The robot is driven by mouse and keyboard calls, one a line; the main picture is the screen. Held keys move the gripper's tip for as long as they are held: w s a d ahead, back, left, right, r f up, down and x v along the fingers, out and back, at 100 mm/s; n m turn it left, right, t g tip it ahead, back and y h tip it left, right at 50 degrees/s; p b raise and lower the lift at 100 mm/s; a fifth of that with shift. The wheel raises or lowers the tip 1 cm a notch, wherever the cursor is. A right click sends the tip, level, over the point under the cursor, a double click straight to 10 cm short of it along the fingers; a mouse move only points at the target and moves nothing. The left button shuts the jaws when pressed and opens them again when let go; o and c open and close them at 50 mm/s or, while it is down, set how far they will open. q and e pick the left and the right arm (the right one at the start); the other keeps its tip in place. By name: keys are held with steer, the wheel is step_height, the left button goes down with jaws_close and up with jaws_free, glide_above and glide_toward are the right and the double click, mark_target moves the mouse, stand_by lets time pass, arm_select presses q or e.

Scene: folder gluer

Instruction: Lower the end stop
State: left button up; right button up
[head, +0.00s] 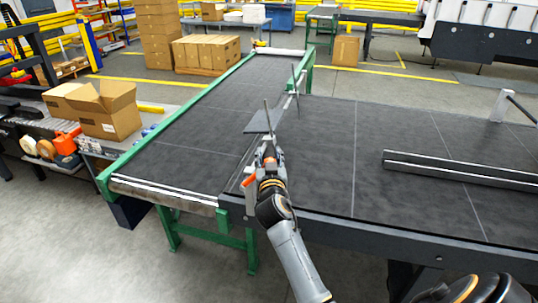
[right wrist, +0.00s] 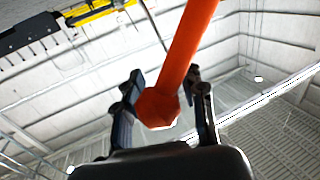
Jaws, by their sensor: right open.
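A low grey bar with a flat dark plate (head: 258,123) and thin upright rods runs along the seam between the two dark belts; this looks like the end stop, partly hidden by my right arm. My right gripper (head: 269,156) is at its near end. In the right wrist view an orange handle (right wrist: 182,60) comes down between the fingers of the right gripper (right wrist: 165,82). The fingers are open on either side of the handle's end; I cannot tell whether they touch it. My left gripper is not in view.
A green-framed conveyor (head: 190,135) lies left of a wide dark table (head: 330,160). A dark rail (head: 460,170) lies on the table at the right. An open carton (head: 108,110) stands at the left, and stacked boxes (head: 205,54) stand behind. The belts are otherwise clear.

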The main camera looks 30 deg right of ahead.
jaws_close()
steer(key=shift+w+f, duration=0.1)
stand_by(0.4)
